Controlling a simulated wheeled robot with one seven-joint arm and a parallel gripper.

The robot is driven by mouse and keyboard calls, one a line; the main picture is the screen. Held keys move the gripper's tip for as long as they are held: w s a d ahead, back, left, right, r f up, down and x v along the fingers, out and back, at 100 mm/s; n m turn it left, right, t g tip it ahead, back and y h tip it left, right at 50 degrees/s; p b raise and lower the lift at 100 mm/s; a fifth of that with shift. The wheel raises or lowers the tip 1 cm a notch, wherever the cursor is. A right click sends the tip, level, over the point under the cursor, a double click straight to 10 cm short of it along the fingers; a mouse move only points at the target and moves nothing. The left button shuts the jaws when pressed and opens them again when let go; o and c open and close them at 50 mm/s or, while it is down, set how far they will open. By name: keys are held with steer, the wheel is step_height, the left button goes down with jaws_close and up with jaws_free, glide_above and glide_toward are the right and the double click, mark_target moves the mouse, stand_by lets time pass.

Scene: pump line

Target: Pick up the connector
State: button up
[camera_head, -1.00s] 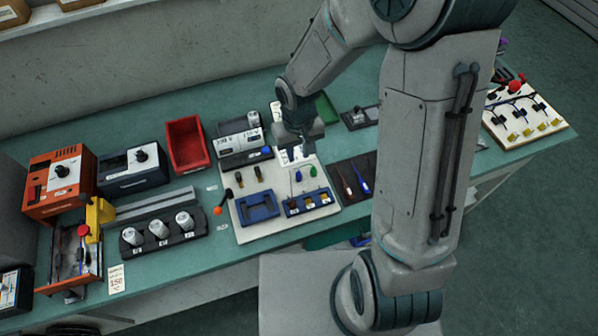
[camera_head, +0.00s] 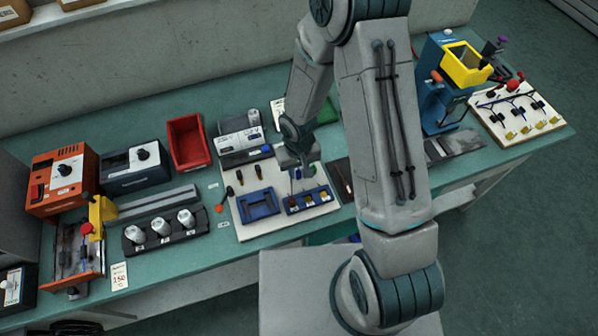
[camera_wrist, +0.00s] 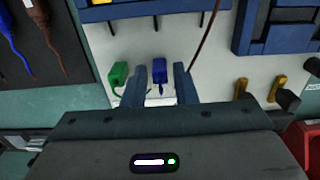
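A small blue connector (camera_wrist: 158,68) lies on the white board and shows between my two fingertips in the wrist view. A green connector (camera_wrist: 118,75) lies just left of it, outside the fingers. My gripper (camera_wrist: 161,82) is open, with a gap on each side of the blue connector. I cannot tell how far above the board the fingertips are. In the head view my gripper (camera_head: 296,166) is over the back part of the white board (camera_head: 243,225), and the green connector (camera_head: 309,172) shows beside it. The blue connector is hard to make out there.
A blue compartment holder (camera_head: 307,200) and a blue frame (camera_head: 258,204) sit on the board. Yellow-and-black pieces (camera_wrist: 241,88) lie right of the fingers. A red bin (camera_head: 188,143) stands farther left.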

steer(key=shift+f, duration=0.45)
jaws_close()
steer(key=shift+r, duration=0.1)
